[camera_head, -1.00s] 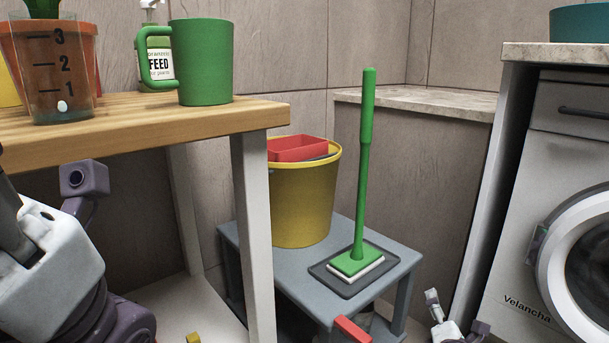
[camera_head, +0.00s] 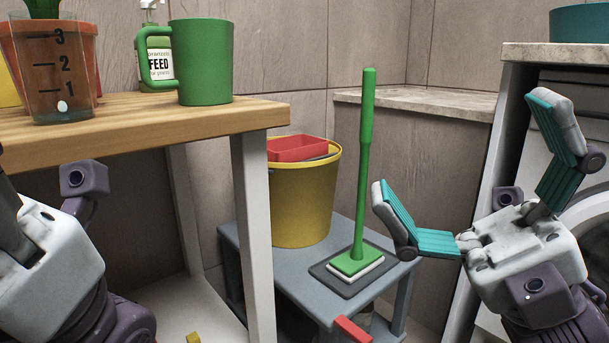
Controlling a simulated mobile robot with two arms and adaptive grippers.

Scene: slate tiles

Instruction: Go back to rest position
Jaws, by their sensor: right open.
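My right gripper (camera_head: 462,160) is raised at the right of the head view, its two teal-padded fingers spread wide with nothing between them. It appears in front of the washing machine and to the right of the green-handled scrubber (camera_head: 366,150). One finger appears close to the scrubber's handle; I cannot tell the gap in depth. My left arm shows at the lower left, with its white and purple wrist part in view below the wooden table. The left fingers are not clearly visible.
A wooden table (camera_head: 190,118) at left bears a green mug (camera_head: 203,62), a feed bottle (camera_head: 158,62) and a measuring beaker (camera_head: 58,80). A grey stool (camera_head: 285,272) holds a yellow bucket (camera_head: 300,205) and the scrubber on a dark tray (camera_head: 325,280). A counter with a teal bowl (camera_head: 580,22) stands right.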

